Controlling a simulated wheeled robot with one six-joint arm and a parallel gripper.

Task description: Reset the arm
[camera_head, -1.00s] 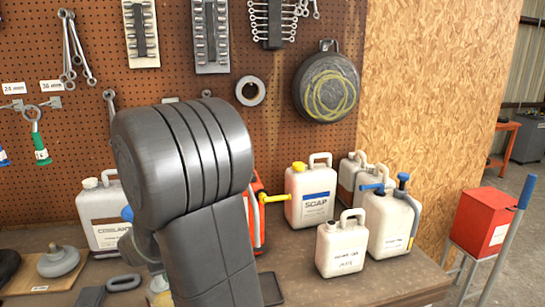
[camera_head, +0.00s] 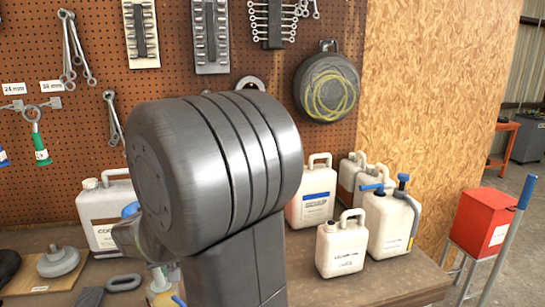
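My arm (camera_head: 215,180) fills the middle of the head view, a large grey ridged joint with a link running down to the bottom edge. It stands in front of the workbench (camera_head: 360,288) and hides part of the bench and the pegboard. My gripper does not show, so I cannot see its fingers or whether anything is in them.
White jugs, among them a soap jug (camera_head: 312,197) and a small jug (camera_head: 341,246), stand right of my arm. A coolant jug (camera_head: 100,212) stands left. Tools hang on the pegboard (camera_head: 180,75). A red box (camera_head: 482,222) is at the right.

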